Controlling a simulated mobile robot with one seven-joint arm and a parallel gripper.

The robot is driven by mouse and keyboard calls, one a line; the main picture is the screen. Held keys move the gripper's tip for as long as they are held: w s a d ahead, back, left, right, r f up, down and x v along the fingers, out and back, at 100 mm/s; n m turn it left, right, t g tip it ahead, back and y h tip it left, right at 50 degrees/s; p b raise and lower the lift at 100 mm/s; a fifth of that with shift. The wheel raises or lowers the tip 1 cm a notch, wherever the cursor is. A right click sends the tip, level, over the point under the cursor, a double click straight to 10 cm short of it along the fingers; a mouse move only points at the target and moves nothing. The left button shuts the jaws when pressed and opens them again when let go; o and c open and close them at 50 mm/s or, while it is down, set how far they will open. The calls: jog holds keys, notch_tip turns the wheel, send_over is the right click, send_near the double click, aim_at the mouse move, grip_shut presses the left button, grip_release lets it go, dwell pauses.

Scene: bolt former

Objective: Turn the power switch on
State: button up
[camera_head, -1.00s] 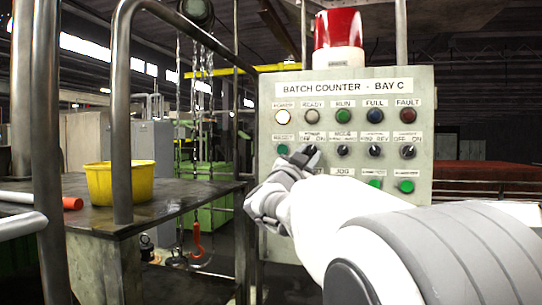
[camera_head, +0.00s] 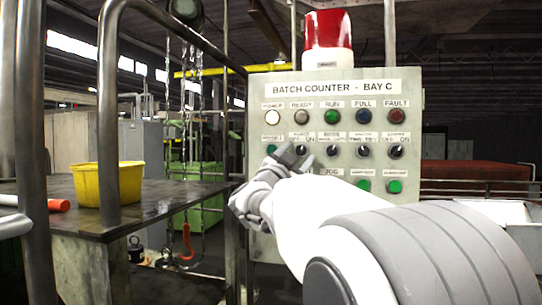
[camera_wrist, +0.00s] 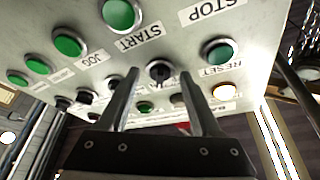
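The power switch (camera_head: 301,150) is a small black rotary knob under an OFF/ON label, in the second row of the panel, right of the green reset button (camera_head: 272,148). In the wrist view, which is upside down, the knob (camera_wrist: 159,71) shows between my two fingers. My gripper (camera_head: 292,156) is at the panel just below and left of the knob in the head view. Its fingers (camera_wrist: 159,78) are apart, one on each side of the knob. I cannot tell whether they touch it, or which way it points. The power lamp (camera_head: 272,117) looks pale and bright.
The batch counter panel (camera_head: 258,95) carries several other knobs, lamps and green buttons close around the switch. The start button (camera_wrist: 118,14) lies near my fingers. A red beacon (camera_head: 328,29) tops the panel. A yellow bucket (camera_head: 105,186) stands on the dark table at left, behind metal rails.

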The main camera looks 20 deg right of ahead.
jog(key=b+v, duration=0.2)
jog(key=v, duration=1.5)
jog(key=shift+a, duration=0.2)
jog(key=shift+s, duration=0.1)
jog(key=w+a+f+n+t+y+p, duration=0.1)
jog(key=a+n+t+y, duration=0.4)
jog(key=n+y, duration=0.55)
jog(key=s+a+f+n+g+y+p, duration=0.1)
jog(key=s+a+f+n+g+y, duration=0.35)
jog(key=f+y, duration=0.35)
jog(key=s+d+f+g+h, duration=0.1)
jog(key=s+d+f+g, duration=0.1)
jog(key=s+f+g, duration=0.3)
jog(key=s+d+f+g+h+p, duration=0.1)
jog(key=s+f+g, duration=0.4)
jog(key=s+f, duration=0.7)
jog(key=shift+s+d+n+h+p, duration=0.3)
jog(key=shift+s+d+n+h, duration=0.15)
jog(key=shift+s+d, duration=0.55)
